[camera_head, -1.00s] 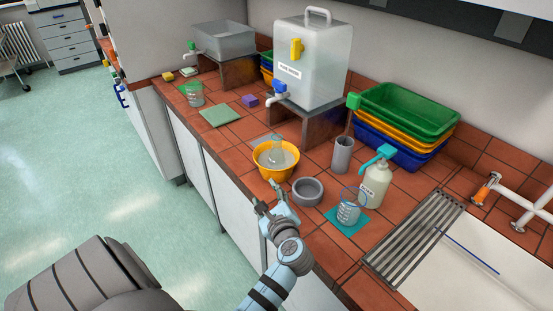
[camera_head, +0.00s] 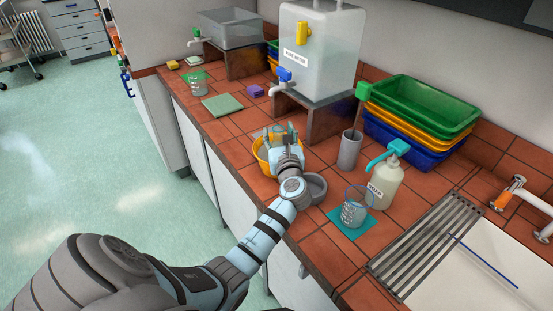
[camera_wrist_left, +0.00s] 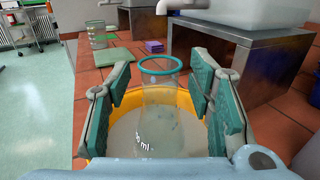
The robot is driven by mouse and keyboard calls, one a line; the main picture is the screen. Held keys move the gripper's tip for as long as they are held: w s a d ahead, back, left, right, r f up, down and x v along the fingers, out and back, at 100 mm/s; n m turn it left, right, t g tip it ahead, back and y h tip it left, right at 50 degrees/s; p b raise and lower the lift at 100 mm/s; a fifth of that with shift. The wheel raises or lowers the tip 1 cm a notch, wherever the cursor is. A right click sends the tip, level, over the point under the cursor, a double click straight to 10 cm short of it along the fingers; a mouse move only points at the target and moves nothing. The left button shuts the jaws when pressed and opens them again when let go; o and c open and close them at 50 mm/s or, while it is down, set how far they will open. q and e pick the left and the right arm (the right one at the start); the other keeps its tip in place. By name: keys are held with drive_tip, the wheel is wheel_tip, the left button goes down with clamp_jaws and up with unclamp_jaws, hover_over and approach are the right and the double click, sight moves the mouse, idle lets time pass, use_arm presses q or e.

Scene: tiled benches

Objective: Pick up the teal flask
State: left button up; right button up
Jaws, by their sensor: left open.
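The teal flask (camera_wrist_left: 160,108) is clear glass with a teal rim and stands in a yellow bowl (camera_wrist_left: 182,97) of cloudy liquid, in the left wrist view. The bowl also shows in the head view (camera_head: 261,152). My left gripper (camera_head: 279,132) is over the bowl in the head view and mostly hides the flask there. In the left wrist view its open fingers (camera_wrist_left: 160,82) stand on both sides of the flask, with gaps visible. My right gripper is not in view.
A grey bowl (camera_head: 316,188) sits close to my left wrist. A grey cup (camera_head: 349,150), a soap bottle (camera_head: 383,186) and a blue-rimmed beaker (camera_head: 353,213) on a teal mat stand to the right. A water tank (camera_head: 318,60) on a stand (camera_head: 322,115) is behind.

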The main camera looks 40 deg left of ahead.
use_arm(q)
drive_tip(key=shift+w+f, duration=0.15)
drive_tip(key=shift+w, duration=0.25)
drive_tip(key=shift+s+a+r, duration=0.1)
drive_tip(key=shift+s+r, duration=0.1)
drive_tip(key=shift+s, duration=0.3)
clamp_jaws()
drive_tip(key=shift+w, duration=0.15)
wheel_tip(320, 180, up, 15)
drive_tip(key=p, duration=0.8)
drive_tip(key=shift+f, duration=0.2)
